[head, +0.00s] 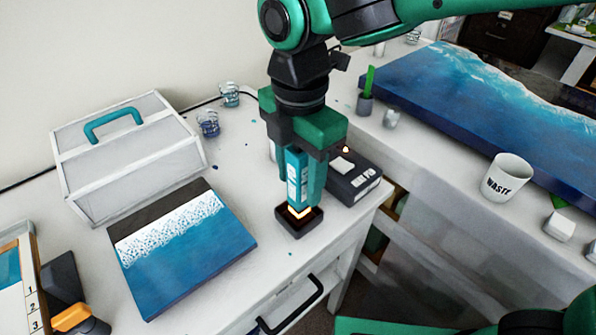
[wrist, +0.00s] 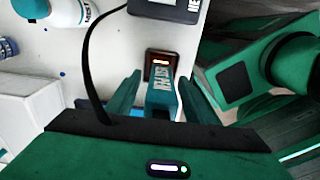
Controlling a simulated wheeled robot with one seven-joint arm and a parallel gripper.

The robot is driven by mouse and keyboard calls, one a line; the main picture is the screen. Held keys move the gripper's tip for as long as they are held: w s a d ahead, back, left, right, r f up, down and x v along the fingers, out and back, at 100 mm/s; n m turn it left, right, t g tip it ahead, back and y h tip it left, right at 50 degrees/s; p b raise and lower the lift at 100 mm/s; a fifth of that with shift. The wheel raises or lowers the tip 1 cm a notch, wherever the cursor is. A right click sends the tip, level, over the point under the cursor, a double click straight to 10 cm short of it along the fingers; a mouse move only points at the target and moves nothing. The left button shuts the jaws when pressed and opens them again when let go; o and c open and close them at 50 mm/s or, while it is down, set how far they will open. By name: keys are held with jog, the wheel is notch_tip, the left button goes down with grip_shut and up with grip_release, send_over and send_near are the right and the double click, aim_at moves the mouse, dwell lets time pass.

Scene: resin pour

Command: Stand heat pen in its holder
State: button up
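The heat pen (head: 297,180), a teal body with a white label, stands upright over its small dark square holder (head: 288,228). An orange glow shows at its lower end, at the holder's opening. In the wrist view the pen (wrist: 162,97) points at the holder (wrist: 149,72). My gripper (head: 306,190) is around the pen from above. In the wrist view my gripper's (wrist: 160,84) two teal fingers stand on either side of the pen, with narrow gaps, so it looks open. The pen's seat inside the holder is hidden.
A dark labelled box (head: 357,185) stands close behind the holder. A seascape panel (head: 190,250) lies left, with a white case (head: 125,160) behind it. A black cable (wrist: 91,70) runs near my gripper. The table's front edge is near; a waste cup (head: 507,178) stands right.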

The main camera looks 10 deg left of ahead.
notch_tip(320, 180, up, 11)
jog(key=shift+w+f, duration=0.1)
dwell(0.6)
dwell(0.6)
jog(key=w+d+f+m, duration=0.2)
jog(key=d+m, duration=0.4)
jog(key=d, duration=0.3)
jog(key=w+d+f+m, duration=0.25)
jog(key=d+m, duration=0.25)
jog(key=d, duration=0.5)
jog(key=w+d+f+m, duration=0.2)
jog(key=d+m, duration=0.4)
jog(key=d, duration=0.3)
jog(key=s+d+f+m, duration=0.4)
jog(key=s+d+m, duration=0.3)
jog(key=d+m, duration=0.1)
jog(key=s+d+f+m, duration=0.4)
jog(key=s+d+m, duration=0.2)
jog(key=d+m, duration=0.3)
jog(key=shift+s+d+f, duration=0.35)
jog(key=shift+d, duration=0.4)
